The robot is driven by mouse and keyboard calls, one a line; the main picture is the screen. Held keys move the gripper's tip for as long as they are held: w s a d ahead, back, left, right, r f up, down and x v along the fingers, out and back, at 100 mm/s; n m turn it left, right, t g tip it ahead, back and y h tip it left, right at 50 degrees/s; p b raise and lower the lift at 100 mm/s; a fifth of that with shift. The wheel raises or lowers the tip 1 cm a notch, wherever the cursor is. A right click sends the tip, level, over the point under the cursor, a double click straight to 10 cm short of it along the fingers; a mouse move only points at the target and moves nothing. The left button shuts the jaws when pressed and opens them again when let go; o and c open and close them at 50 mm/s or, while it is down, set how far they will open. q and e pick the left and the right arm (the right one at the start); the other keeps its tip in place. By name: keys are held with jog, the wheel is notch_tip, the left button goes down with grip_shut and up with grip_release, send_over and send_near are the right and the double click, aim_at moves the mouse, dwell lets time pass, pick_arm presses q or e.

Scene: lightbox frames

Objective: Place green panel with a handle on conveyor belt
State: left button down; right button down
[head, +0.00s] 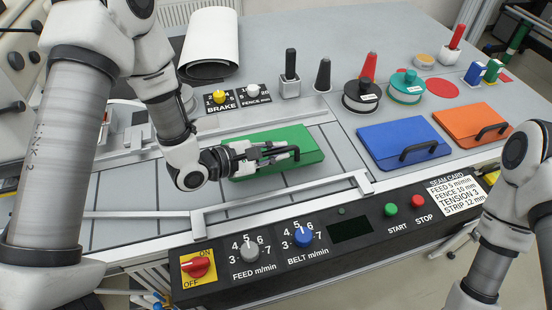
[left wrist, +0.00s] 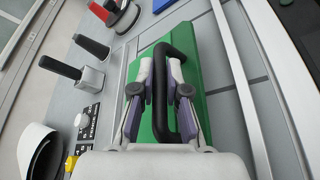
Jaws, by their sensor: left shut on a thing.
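The green panel (head: 307,142) lies flat over the grey segmented conveyor belt (head: 125,190), between the rear rail and the front rail. I cannot tell whether it rests on the belt or hangs slightly above it. My left gripper (head: 278,153) is shut on the panel's black handle (head: 295,153). In the left wrist view the fingers (left wrist: 162,88) close around the handle (left wrist: 158,108), with the green panel (left wrist: 198,95) beneath. The gripper hides part of the panel's near left side. My right arm shows at the right edge, but its gripper is out of frame.
A blue panel (head: 385,138) and an orange panel (head: 468,118), both with black handles, lie to the right. The front rail (head: 280,207) and control box (head: 345,228) border the belt. Posts, spools and a white roll (head: 210,45) stand behind. The belt's left part is clear.

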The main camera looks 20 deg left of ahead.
pick_arm(q)
notch_tip(320, 180, down, 3)
jog(key=shift+w+a+f+p, duration=0.1)
jog(key=shift+a+f+p, duration=0.05)
jog(key=shift+p, duration=0.35)
jog(key=shift+f, duration=0.1)
jog(key=c, duration=1.2)
grip_release()
jog(key=v, duration=1.1)
jog(key=shift+s+a, duration=0.25)
jog(key=shift+s, duration=0.1)
